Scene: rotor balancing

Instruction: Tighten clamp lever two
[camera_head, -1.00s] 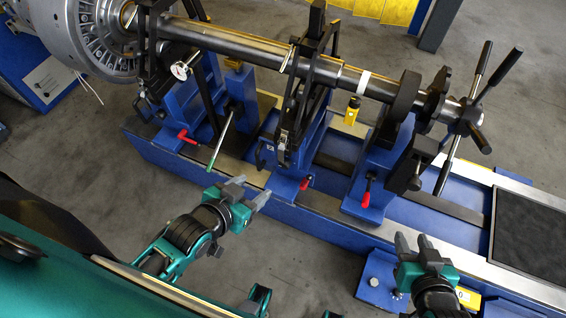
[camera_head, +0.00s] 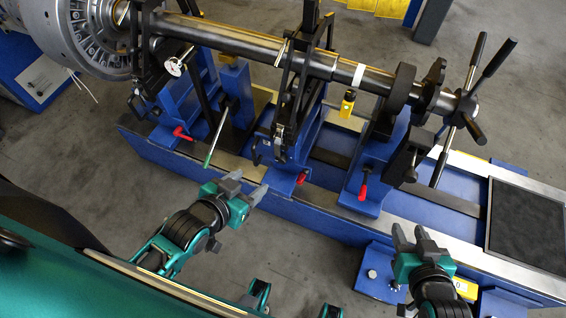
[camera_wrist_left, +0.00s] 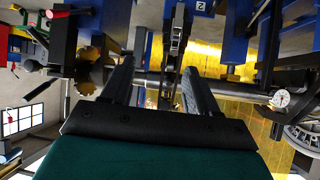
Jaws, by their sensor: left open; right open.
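Three red clamp levers show along the front of the blue machine bed: a left one (camera_head: 182,133), a middle one (camera_head: 301,178) and a right one (camera_head: 363,192). The middle blue pedestal (camera_head: 281,176) carries a small plate too small to read in the head view. In the left wrist view a plate reading 2 (camera_wrist_left: 201,6) shows upside down on blue metal at the top. My left gripper (camera_head: 246,186) is open and empty, in front of the bed, left of the middle lever and apart from it. My right gripper (camera_head: 410,234) is open and empty near the bed's front right.
A long steel shaft (camera_head: 231,39) with a bladed rotor (camera_head: 88,30) lies across the pedestals. A thin rod with a green tip (camera_head: 213,143) juts toward me. A yellow device (camera_head: 348,102) stands behind. A black mat (camera_head: 526,228) lies at right.

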